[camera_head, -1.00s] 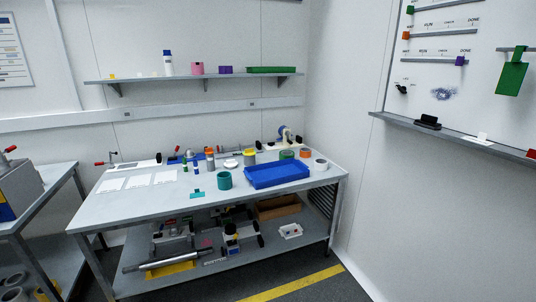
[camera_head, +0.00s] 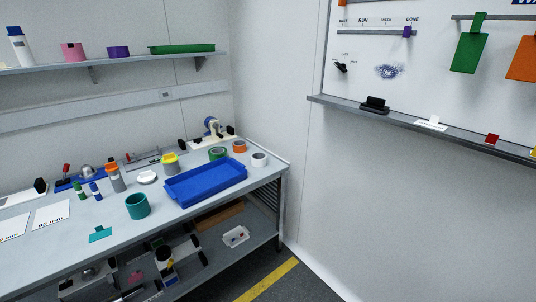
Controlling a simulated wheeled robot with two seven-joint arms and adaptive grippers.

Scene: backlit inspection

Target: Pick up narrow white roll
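A white roll (camera_head: 259,160) with a dark hole stands near the right end of the workbench, right of the blue tray. A low, flat white round thing (camera_head: 147,177) lies left of the tray; it is too small to tell whether it is a roll. Neither of my grippers shows in the head view.
The blue tray (camera_head: 206,181) sits on the grey workbench (camera_head: 65,235). Green (camera_head: 217,153) and orange (camera_head: 239,147) rolls stand behind it. A teal cup-like thing (camera_head: 137,206) stands at its front left. A whiteboard ledge (camera_head: 460,139) juts from the right wall. Open floor lies right of the bench.

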